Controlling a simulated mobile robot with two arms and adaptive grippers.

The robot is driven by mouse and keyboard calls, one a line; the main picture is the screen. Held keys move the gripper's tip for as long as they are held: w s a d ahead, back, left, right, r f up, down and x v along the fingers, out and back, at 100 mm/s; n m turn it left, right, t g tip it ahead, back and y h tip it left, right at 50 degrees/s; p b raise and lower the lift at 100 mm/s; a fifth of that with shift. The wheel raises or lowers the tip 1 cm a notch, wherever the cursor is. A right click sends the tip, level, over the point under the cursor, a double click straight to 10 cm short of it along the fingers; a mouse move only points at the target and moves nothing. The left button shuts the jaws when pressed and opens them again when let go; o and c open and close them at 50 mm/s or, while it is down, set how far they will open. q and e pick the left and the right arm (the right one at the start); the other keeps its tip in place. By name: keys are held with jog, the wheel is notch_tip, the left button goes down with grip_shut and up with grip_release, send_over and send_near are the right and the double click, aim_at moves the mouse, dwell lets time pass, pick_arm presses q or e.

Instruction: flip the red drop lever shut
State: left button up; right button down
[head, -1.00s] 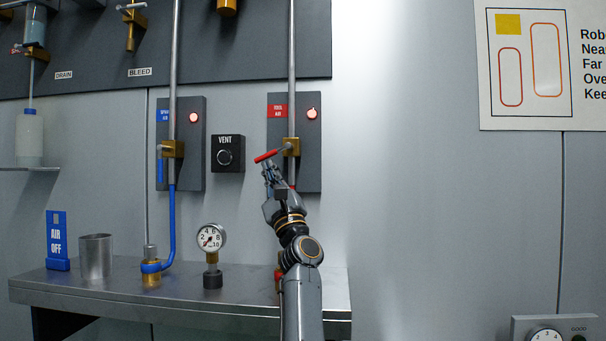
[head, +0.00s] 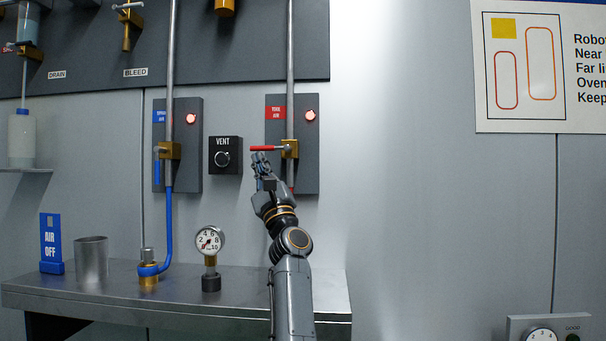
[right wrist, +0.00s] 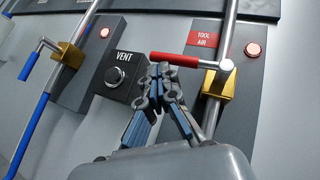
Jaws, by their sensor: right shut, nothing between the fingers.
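The red drop lever (head: 266,148) sticks out to the left from a brass valve (head: 290,149) on the pipe of the "TOOL AIR" panel, lying about level. It also shows in the right wrist view (right wrist: 174,59), with the brass valve body (right wrist: 217,84) at its right end. My right gripper (head: 260,160) is shut and empty, its fingertips just below the lever's free left end. In the right wrist view the closed fingertips (right wrist: 163,70) are right by the red handle; I cannot tell if they touch. My left gripper is not in view.
A blue lever (head: 157,170) hangs down at the "SPRAY AIR" valve on the left. The VENT knob (head: 222,158) sits between the panels. A gauge (head: 210,242), a metal cup (head: 91,261) and an "AIR OFF" sign (head: 51,243) stand on the shelf (head: 180,303).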

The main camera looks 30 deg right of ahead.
jog(key=shift+f, duration=0.1)
jog(key=v, duration=1.2)
dwell(0.5)
